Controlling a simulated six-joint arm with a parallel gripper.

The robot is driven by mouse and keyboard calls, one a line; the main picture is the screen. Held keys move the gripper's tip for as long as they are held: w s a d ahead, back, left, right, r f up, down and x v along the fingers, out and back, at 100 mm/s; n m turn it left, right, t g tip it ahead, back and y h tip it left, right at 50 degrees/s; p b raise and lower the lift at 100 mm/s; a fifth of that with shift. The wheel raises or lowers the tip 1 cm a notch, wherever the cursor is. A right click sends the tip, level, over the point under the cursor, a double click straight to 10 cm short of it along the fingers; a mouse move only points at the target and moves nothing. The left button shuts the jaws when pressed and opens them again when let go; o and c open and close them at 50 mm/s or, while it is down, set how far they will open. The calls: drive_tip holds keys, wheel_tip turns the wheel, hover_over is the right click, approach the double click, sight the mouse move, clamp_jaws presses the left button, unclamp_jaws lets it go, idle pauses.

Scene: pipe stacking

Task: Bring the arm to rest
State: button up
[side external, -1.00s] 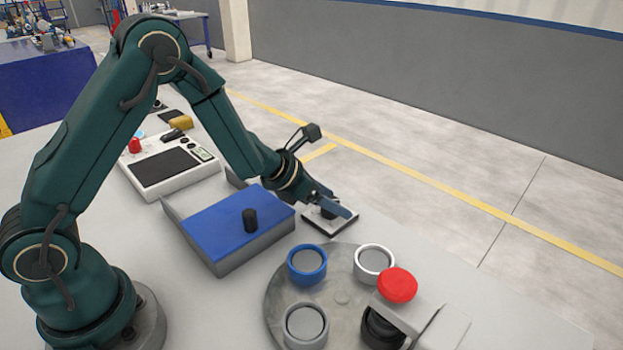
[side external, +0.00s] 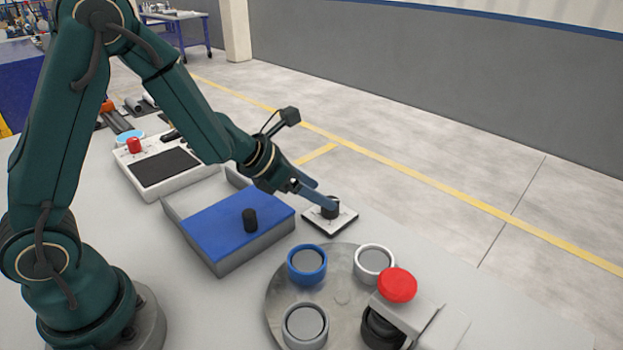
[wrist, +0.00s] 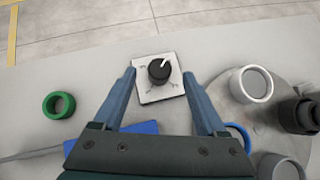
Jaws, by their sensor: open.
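My gripper (side external: 318,193) is open and empty. In the side view its fingers point at a black knob (side external: 331,207) on a small white plate (side external: 342,220). In the wrist view the gripper (wrist: 160,97) has its two blue fingers spread wide. The black knob (wrist: 159,70), with a white pointer mark, shows between and beyond the fingertips. The left fingertip looks close to the plate's edge; I cannot tell whether any finger touches the plate.
A round grey disc (side external: 342,298) carries several ring-shaped pipes, with a red button (side external: 397,285) beside it. A blue-lidded box (side external: 225,215) with a black knob stands left of the plate. A white device (side external: 170,165) stands behind. A green ring (wrist: 58,104) lies at the wrist view's left.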

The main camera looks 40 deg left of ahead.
drive_tip(key=d+r+m+t+h, duration=0.35)
drive_tip(key=r+m, duration=0.25)
drive_tip(key=r, duration=0.9)
drive_tip(key=s+d+r+m+g+h, duration=0.25)
drive_tip(key=s+d+r+m, duration=0.45)
drive_tip(key=m, duration=0.5)
drive_tip(key=s+f+m+g+y, duration=0.25)
drive_tip(key=s+f+m, duration=0.25)
drive_tip(key=s+m, duration=0.45)
drive_tip(key=s+a+f+m+g+y, duration=0.1)
drive_tip(key=s+a+f+m+y, duration=0.4)
drive_tip(key=a, duration=0.4)
drive_tip(key=shift+s+f+y, duration=0.2)
drive_tip(key=shift+f+y, duration=0.45)
drive_tip(key=shift+f, duration=0.15)
